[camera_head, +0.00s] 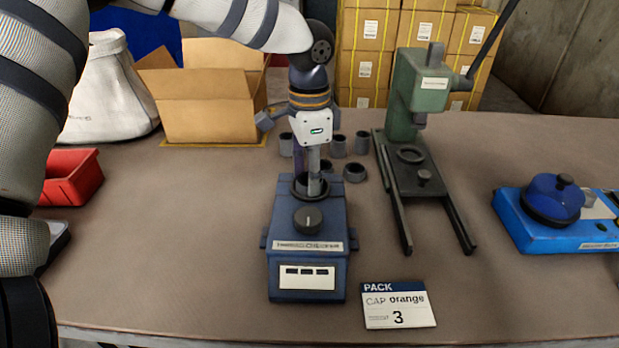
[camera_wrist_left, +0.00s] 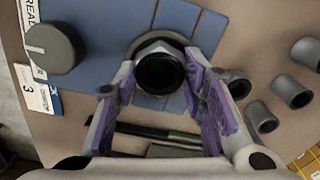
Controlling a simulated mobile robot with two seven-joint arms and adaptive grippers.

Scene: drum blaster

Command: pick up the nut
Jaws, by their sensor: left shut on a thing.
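The nut (camera_wrist_left: 146,48) is a silvery ring with a hexagonal outline and a dark hole. In the left wrist view it sits at the round seat of the blue machine (camera_head: 308,262). My left gripper (camera_head: 312,180) points down over this seat. Its two purple-padded fingers, also in the left wrist view (camera_wrist_left: 160,82), are shut on the nut from both sides. In the head view the fingers hide most of the nut. My right gripper is not in view.
A green press (camera_head: 405,95) with two dark rails stands right of the machine. Several grey cylinders (camera_head: 338,146) stand behind. A label card (camera_head: 398,305) lies in front. A red bin (camera_head: 72,178), an open carton (camera_head: 205,105) and a blue device (camera_head: 550,232) stand around the table.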

